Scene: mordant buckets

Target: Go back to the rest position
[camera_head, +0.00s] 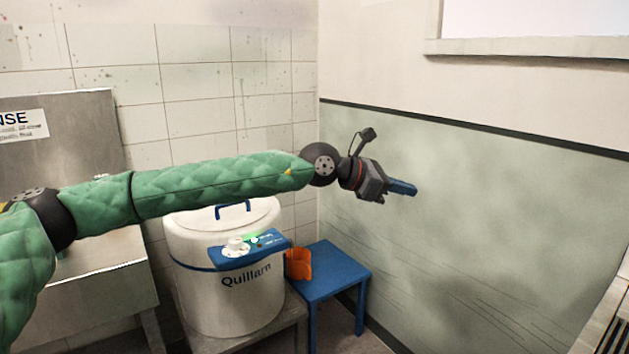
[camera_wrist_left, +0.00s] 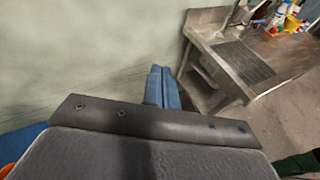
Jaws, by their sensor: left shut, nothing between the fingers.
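My left arm, in a green quilted sleeve, stretches across the head view from the left. My left gripper (camera_head: 402,187) has blue fingers, shut with nothing between them. It hangs in the air in front of the grey-green wall panel, to the right of and above the blue stool. In the left wrist view the shut blue fingers (camera_wrist_left: 161,88) show beyond the dark gripper body, with the wall to their left and a metal bench beyond to the right. My right gripper shows in neither view.
A white Quillam drum (camera_head: 228,290) with a lid stands on a low stand under my left arm. An orange scoop-like container (camera_head: 299,264) sits on a blue stool (camera_head: 339,275). A metal sink (camera_head: 100,290) stands at left. A metal bench (camera_wrist_left: 242,62) holds bottles (camera_wrist_left: 290,18).

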